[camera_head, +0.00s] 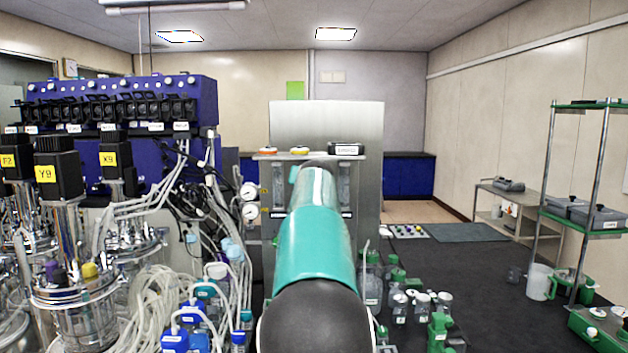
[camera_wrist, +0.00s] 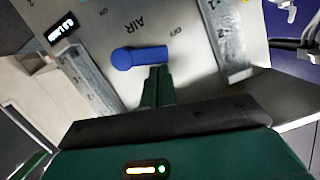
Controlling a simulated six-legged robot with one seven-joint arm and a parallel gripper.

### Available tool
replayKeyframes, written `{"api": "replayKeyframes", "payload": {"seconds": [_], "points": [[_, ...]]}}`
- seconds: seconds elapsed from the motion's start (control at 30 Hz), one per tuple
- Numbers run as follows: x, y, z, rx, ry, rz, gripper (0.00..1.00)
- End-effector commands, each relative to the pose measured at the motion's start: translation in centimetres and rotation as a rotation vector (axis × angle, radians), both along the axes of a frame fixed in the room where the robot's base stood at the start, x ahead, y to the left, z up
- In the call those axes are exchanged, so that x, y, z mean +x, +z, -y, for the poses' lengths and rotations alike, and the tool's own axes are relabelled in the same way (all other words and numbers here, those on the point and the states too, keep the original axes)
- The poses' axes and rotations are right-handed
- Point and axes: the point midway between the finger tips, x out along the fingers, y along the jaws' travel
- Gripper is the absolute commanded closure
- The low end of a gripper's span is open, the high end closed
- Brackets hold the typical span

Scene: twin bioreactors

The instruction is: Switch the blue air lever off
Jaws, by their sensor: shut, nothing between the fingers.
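The blue air lever (camera_wrist: 140,57) shows in the wrist view on a grey metal panel (camera_wrist: 200,75), beside the word AIR, which appears upside down. The lever lies nearly level in the picture, with its rounder end at left. My gripper (camera_wrist: 158,70) is shut and empty. Its green fingertips are just below the lever's right end; I cannot tell whether they touch it. In the head view my arm hides the lever and my gripper, in front of the steel cabinet (camera_head: 325,120).
Metal strips with numbers (camera_wrist: 92,80) (camera_wrist: 228,40) flank the lever. In the head view, glass vessels (camera_head: 80,305), hoses and pressure gauges (camera_head: 250,212) crowd the left. Green-capped bottles (camera_head: 400,305) stand right of my arm.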

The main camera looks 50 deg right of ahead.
Motion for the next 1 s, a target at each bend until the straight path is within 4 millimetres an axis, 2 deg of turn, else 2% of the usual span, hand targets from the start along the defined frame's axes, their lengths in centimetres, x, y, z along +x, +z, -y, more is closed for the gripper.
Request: {"api": "replayKeyframes", "payload": {"seconds": [0.2,1.0], "points": [[0.51,-0.6,-0.44,-0.102,0.001,-0.117,1.0],[0.74,-1.09,-0.64,-0.098,0.0,-0.111,1.0]]}}
